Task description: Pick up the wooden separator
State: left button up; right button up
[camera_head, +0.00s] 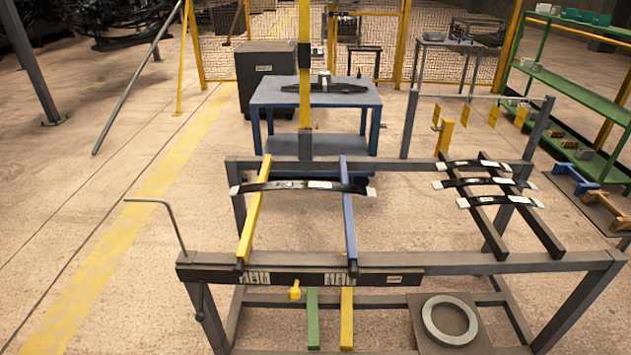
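No piece is clearly recognizable as the wooden separator. Neither of my grippers is in view.
A grey metal rack (520,267) fills the foreground. A dark leaf spring (300,185) spans its yellow and blue bars; several shorter springs (487,183) lie at right. Behind are a blue table (290,97) and green shelves (570,82). The left floor is mostly clear.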

aim_at(621, 221)
jog(key=i+l+z, duration=0.15)
jog(key=l, duration=0.4)
jog(key=i+l+z, duration=0.1)
jog(key=i+l, duration=0.25)
jog(key=l, duration=0.2)
jog(key=i+l+z, duration=0.15)
jog(key=i+l, duration=0.15)
jog(key=l, duration=0.2)
jog(key=i+l+z, duration=0.1)
jog(key=i+l, duration=0.25)
jog(key=l, duration=0.1)
